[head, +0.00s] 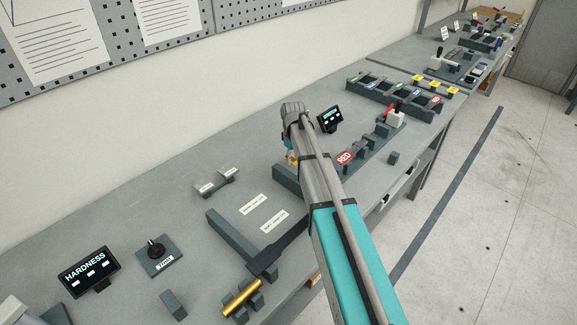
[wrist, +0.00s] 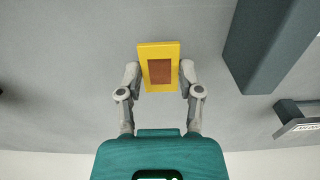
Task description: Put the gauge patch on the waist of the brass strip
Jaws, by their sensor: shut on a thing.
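In the wrist view my gripper (wrist: 160,80) is shut on a small yellow block with a brown face, which looks like the gauge patch (wrist: 160,51). The fingers press on its two sides, and it is held over a plain grey surface. In the head view my arm hides most of the gripper; a bit of teal and yellow-orange shows beside the arm. A brass-coloured bar (head: 241,298) rests on dark supports at the front of the bench.
In the wrist view a dark block (wrist: 270,45) stands close to the right of my gripper, with a labelled piece (wrist: 300,126) below it. The bench (head: 165,215) also holds a HARDNESS display (head: 87,271), a knob plate (head: 157,254) and a RED-labelled fixture (head: 346,158).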

